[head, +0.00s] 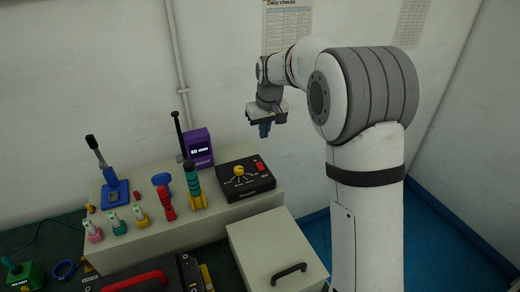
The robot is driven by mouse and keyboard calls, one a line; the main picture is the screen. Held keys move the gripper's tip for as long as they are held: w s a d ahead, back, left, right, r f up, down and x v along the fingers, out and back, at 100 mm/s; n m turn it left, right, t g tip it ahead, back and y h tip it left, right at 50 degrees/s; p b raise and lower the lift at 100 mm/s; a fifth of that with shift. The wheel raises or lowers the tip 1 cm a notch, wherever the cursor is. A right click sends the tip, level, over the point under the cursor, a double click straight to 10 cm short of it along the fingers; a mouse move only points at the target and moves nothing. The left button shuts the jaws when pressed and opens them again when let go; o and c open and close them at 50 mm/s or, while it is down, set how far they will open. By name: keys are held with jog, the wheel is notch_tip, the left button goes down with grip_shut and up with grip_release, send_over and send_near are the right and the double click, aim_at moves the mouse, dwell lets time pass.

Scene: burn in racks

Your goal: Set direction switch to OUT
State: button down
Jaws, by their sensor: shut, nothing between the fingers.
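My gripper (264,131) points down in the air in front of the back wall, above the bench and the black box. Its fingers are shut and empty, and it touches nothing. The black control box (247,187) sits at the right end of the beige bench. It carries a yellow knob (239,171) with lines fanning out around it and a red rocker-like piece (260,166). The box's labels are too small to read, so I cannot tell whether this is the direction switch or how it is set. No OUT marking is readable.
A purple display box (198,148) and a black upright lever (180,135) stand left of the black box. A blue lever unit (114,190) and several coloured handles share the beige bench (150,238). A drawer-like box (270,245) with a black handle (289,272) stands in front.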

aim_at(260, 164)
jog(key=b+x, duration=0.6)
jog(key=x, duration=0.7)
jog(key=shift+f+b, duration=0.35)
jog(key=shift+b, duration=0.05)
jog(key=shift+d, duration=0.1)
